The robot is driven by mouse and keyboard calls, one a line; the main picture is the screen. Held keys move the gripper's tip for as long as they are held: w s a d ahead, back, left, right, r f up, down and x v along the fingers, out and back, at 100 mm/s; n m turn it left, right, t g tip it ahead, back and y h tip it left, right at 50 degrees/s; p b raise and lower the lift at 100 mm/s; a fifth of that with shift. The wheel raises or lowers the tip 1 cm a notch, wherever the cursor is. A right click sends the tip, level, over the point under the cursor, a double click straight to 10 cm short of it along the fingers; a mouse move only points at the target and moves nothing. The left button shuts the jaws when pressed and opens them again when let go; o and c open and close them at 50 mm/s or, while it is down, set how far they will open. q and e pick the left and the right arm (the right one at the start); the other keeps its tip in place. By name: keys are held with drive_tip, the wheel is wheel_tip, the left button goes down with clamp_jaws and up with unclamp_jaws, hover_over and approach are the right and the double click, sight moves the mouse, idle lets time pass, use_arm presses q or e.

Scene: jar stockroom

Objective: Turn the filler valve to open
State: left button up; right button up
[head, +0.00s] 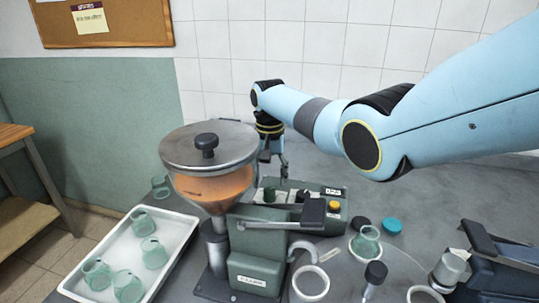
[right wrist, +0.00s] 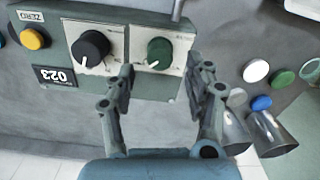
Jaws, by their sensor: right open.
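The right wrist view shows a green knob (right wrist: 160,53) and a black knob (right wrist: 91,48) on pale dial plates, each with a white pointer mark. Which part is the valve is not labelled legibly. My right gripper (head: 276,163) points down over the box. Its open fingers (right wrist: 166,73) stand either side of and below the green knob in the wrist view, with nothing between them. My left gripper is out of view.
A white tray (head: 188,226) with several green glass jars stands at left. A jar, a teal lid (head: 391,226) and a dark blue device (head: 505,263) are at right. The box has a yellow button (right wrist: 34,39) and a "023" display (right wrist: 56,77).

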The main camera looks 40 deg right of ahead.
sight(270, 189)
wheel_tip(270, 189, up, 7)
drive_tip(key=shift+r, duration=0.2)
idle(0.5)
